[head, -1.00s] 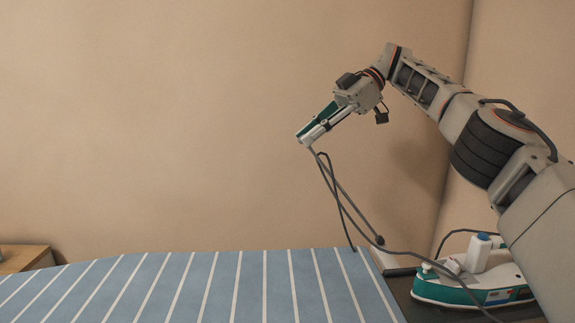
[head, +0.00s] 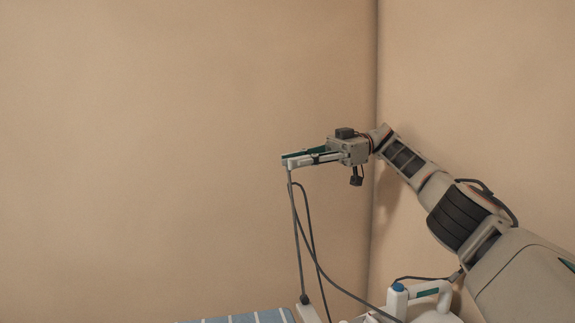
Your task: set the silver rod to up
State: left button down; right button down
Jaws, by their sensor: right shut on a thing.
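The silver rod (head: 297,235) is a thin grey rod at the right end of the striped ironing board (head: 243,319). It stands nearly upright, its top leaning slightly left. A dark knob shows at its foot. My right gripper (head: 288,163) is shut on the rod's top end, with its fingers pointing left. A cord hangs from near the rod's top and runs down to the right. My left gripper is not in view.
A white iron (head: 437,287) with a blue knob stands at the lower right, below my right arm, partly cut off by the picture's edge. The beige walls meet in a corner behind the arm. The air left of the rod is clear.

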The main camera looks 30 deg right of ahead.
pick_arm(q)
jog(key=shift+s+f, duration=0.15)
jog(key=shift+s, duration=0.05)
pick_arm(e)
jog(key=shift+d+f, duration=0.1)
jog(key=shift+f, duration=0.05)
jog(key=c, duration=1.9)
grip_release()
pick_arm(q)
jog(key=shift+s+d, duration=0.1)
